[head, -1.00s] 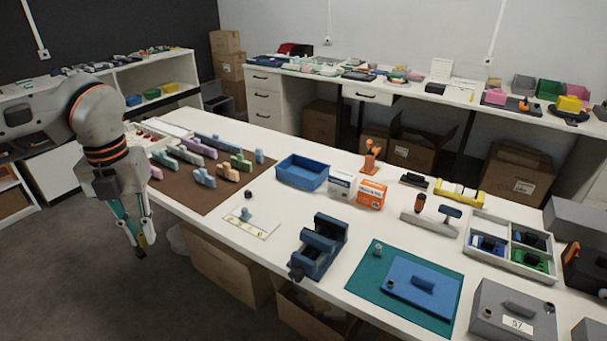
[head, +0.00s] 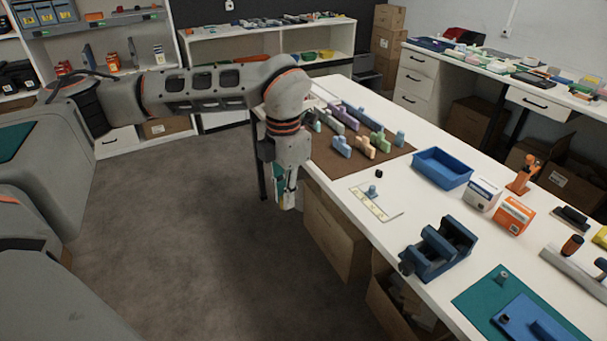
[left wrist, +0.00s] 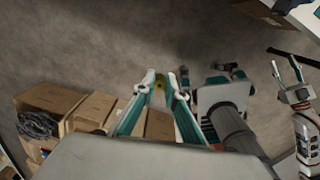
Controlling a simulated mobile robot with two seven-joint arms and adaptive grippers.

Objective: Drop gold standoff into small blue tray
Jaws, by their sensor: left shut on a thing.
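My left gripper (head: 286,204) hangs pointing down over the floor, just off the table's left edge. It is shut on a small gold standoff (left wrist: 159,84), which shows as a small yellowish spot between the fingertips in the left wrist view; its shape is mostly hidden. The small blue tray (head: 443,168) stands on the white table, to the right of the gripper and clear of it. I cannot make out its inner floor in detail. My right gripper (left wrist: 285,68) shows at the right of the left wrist view, its fingers apart and nothing visible between them.
A white labelled plate (head: 375,204), a dark blue vise (head: 437,250) and two small boxes (head: 484,194) stand near the tray. An open carton (head: 335,235) is under the table edge.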

